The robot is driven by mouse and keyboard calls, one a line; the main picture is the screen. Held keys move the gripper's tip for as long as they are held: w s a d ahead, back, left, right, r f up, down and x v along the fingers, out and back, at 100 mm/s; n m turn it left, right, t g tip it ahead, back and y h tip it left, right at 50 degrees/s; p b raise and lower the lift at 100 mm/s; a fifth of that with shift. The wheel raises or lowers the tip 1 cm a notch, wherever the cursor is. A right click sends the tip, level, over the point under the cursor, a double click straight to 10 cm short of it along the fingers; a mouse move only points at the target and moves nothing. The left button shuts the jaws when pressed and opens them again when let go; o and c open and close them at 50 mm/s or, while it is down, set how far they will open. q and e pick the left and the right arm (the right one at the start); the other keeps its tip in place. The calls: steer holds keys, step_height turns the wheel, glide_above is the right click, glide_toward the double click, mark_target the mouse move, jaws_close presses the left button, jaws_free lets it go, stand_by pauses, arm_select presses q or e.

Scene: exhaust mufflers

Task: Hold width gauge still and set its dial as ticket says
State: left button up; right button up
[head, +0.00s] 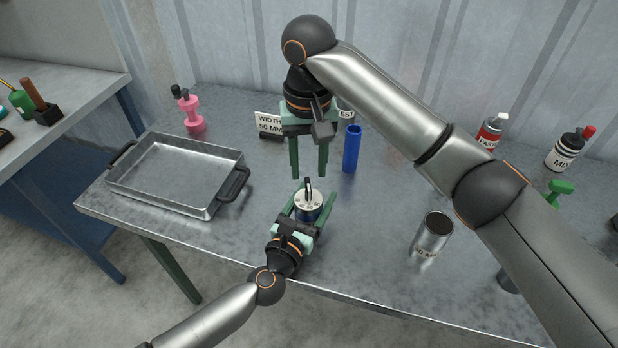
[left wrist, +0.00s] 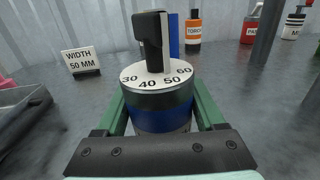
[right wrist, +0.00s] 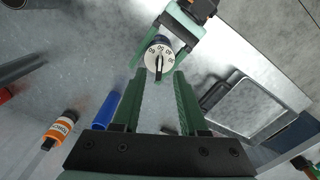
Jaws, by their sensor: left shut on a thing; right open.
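The width gauge (head: 308,207) is a blue and black drum with a white dial face and a black upright knob (left wrist: 150,42). It stands on the metal table near the front edge. The dial (left wrist: 155,76) shows 30, 40, 50 and 60 in the left wrist view; I cannot tell the exact setting. My left gripper (head: 311,203) is shut on the gauge's body, one finger on each side. My right gripper (head: 309,176) points down, open and empty, above the knob; the dial (right wrist: 158,57) shows by its fingertips. The ticket (left wrist: 82,62) reads WIDTH 50 MM.
A metal tray (head: 150,190) with black handles stands at the left. A blue cylinder (head: 352,150) stands behind right of the gauge. A pink bottle (head: 192,112) is at the back left.

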mark_target(309, 188)
step_height(309, 188, up, 7)
stand_by(0.3)
stand_by(0.5)
arm_select(q)
steer(key=o, duration=1.5)
steer(key=v, duration=1.2)
steer(key=shift+s, duration=0.1)
